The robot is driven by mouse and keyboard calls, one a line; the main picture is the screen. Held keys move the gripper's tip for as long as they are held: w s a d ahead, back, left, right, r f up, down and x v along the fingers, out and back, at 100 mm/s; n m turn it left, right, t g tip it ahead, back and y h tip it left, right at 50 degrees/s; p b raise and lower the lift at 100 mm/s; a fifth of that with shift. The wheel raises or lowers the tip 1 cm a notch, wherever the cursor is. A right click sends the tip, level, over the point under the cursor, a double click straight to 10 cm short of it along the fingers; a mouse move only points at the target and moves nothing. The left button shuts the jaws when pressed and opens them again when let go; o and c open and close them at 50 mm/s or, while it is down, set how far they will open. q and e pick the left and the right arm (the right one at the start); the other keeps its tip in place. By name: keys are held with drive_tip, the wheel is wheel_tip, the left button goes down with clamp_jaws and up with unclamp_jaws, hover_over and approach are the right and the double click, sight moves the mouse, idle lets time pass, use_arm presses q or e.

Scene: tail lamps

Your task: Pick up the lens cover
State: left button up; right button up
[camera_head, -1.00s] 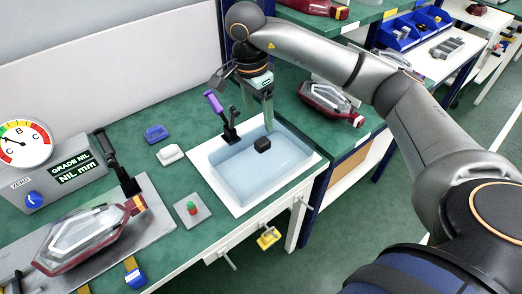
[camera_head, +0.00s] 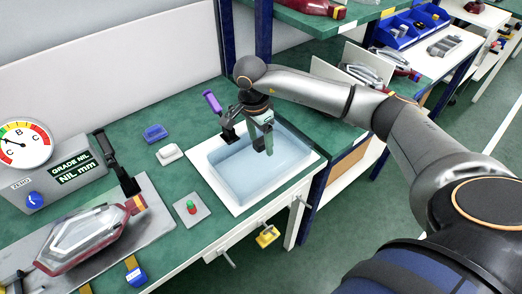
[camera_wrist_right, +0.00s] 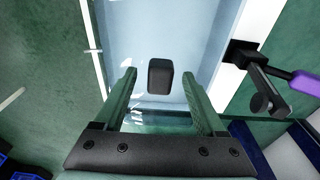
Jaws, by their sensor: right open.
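A small black block (camera_wrist_right: 159,76) lies in the pale blue tray (camera_wrist_right: 120,22) in the right wrist view; I cannot tell whether it is the lens cover. A faint clear shape (camera_wrist_right: 160,122) shows below it, between the fingers, and may be a clear cover; its outline is hard to make out. My right gripper (camera_head: 268,150) is open, pointing down over the tray (camera_head: 235,180), with its fingers either side of the block in the wrist view. In the head view the gripper hides the block. Contact is not visible. My left gripper is not in view.
A purple-handled clamp (camera_head: 211,102) stands at the tray's rear left edge. A red-and-clear lamp (camera_head: 85,235) lies on a grey plate at left, near the gauge box (camera_head: 50,170). A white block (camera_head: 170,154) and a blue dish (camera_head: 156,133) sit on the green bench.

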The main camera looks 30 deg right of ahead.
clamp_jaws()
idle(0.4)
drive_tip(key=shift+r, duration=0.1)
